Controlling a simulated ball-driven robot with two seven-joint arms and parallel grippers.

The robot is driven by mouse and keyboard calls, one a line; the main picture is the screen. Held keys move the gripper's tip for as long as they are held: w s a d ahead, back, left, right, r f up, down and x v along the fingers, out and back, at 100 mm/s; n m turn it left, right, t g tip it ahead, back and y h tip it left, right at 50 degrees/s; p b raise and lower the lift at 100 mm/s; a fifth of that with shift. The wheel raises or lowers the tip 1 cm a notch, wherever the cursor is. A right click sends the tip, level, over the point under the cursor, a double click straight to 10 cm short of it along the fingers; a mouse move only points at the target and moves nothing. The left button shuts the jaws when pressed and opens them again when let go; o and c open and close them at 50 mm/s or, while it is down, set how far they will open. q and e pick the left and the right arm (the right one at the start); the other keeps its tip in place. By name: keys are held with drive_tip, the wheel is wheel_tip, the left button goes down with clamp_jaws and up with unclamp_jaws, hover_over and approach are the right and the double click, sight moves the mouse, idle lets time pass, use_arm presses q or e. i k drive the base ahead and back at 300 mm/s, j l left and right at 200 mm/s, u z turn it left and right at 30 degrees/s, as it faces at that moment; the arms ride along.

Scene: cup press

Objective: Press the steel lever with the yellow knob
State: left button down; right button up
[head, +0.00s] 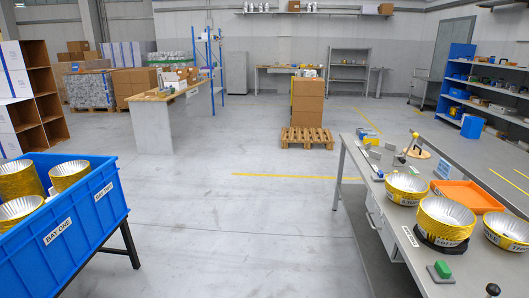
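A small lever (411,144) with a yellow knob (415,135) stands tilted at the far part of the grey workbench on the right. It rises from a round tan base (418,152). It is small in the head view, so fine details of its mount are unclear. Neither of my grippers is in view.
The grey bench (365,178) holds gold cups with silver insides (445,218), an orange tray (468,196) and a green block on a grey plate (443,270). A blue crate (92,212) with gold cups stands at left. Open floor (240,210) lies between them.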

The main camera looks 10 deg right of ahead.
sight(415, 134)
drive_tip(key=i+l+z, duration=0.1)
drive_tip(key=i+z, duration=0.25)
drive_tip(key=i, duration=0.3)
drive_tip(key=i+j+z, duration=0.1)
drive_tip(key=i+z, duration=0.25)
drive_tip(key=i, duration=0.3)
drive_tip(key=i+z, duration=0.55)
drive_tip(key=z, duration=0.15)
drive_tip(key=i+j+z, duration=0.35)
drive_tip(key=i+z, duration=0.15)
drive_tip(key=z, duration=0.25)
drive_tip(key=i+z, duration=0.15)
drive_tip(key=z, duration=0.25)
drive_tip(key=i+j+z, duration=0.1)
drive_tip(key=z, duration=0.3)
drive_tip(key=i+j+z, duration=0.1)
drive_tip(key=z, duration=0.25)
drive_tip(key=i+j, duration=0.05)
drive_tip(key=i, duration=0.05)
